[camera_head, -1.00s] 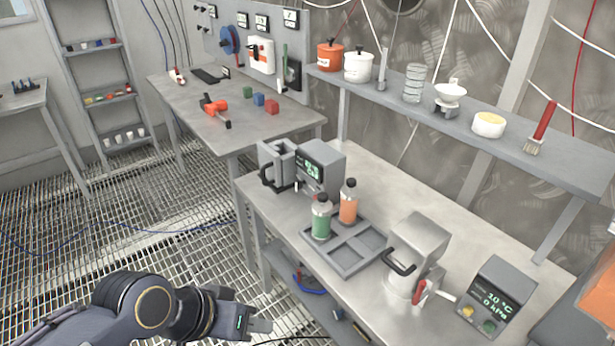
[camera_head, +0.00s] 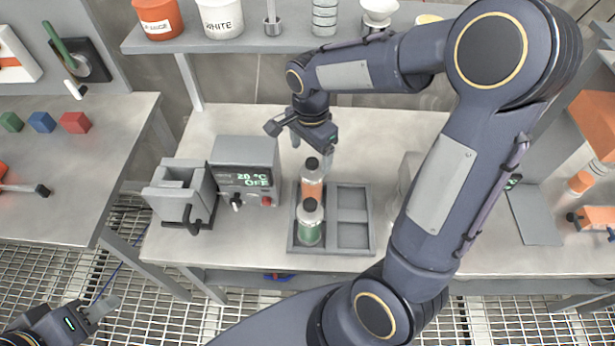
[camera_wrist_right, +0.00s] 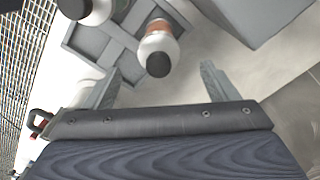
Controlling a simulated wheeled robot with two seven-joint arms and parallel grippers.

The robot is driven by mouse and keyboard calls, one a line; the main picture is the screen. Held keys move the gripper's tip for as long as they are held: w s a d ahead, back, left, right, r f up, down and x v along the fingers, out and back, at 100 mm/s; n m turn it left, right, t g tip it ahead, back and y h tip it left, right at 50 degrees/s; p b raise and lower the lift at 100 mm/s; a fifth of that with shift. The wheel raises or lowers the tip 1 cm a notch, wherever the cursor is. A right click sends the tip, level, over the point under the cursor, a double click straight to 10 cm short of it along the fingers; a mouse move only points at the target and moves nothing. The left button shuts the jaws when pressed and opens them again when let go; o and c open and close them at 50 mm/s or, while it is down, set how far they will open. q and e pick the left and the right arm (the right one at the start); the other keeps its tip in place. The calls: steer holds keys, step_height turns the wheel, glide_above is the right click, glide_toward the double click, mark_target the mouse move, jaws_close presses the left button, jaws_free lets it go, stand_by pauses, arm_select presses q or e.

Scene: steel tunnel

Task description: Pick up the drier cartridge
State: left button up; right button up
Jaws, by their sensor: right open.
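Two capped clear cartridges stand upright in the left-hand compartments of a grey divided tray (camera_head: 373,222) on the bench. The rear one has orange filling (camera_head: 312,182), the front one green (camera_head: 309,226); I cannot tell which is the drier cartridge. My right gripper (camera_head: 312,146) is open and empty, just behind the orange cartridge. In the right wrist view the orange cartridge (camera_wrist_right: 160,42) lies ahead of the open fingers (camera_wrist_right: 162,82), apart from them, its black cap toward me. My left gripper (camera_head: 102,308) is low at the left, off the bench; its jaw opening is unclear.
A grey unit with a lit display (camera_head: 246,172) and a grey holder (camera_head: 180,190) stand left of the tray. A shelf (camera_head: 260,42) with pots runs behind. My right arm crosses above the bench and hides its right part.

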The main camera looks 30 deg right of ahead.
mark_target(312, 161)
step_height(312, 161, down, 6)
steer(key=shift+d+f+p, duration=0.1)
steer(key=shift+d+p, duration=0.05)
steer(key=shift+p, duration=0.5)
steer(key=c, duration=1.7)
steer(key=shift+r, duration=0.2)
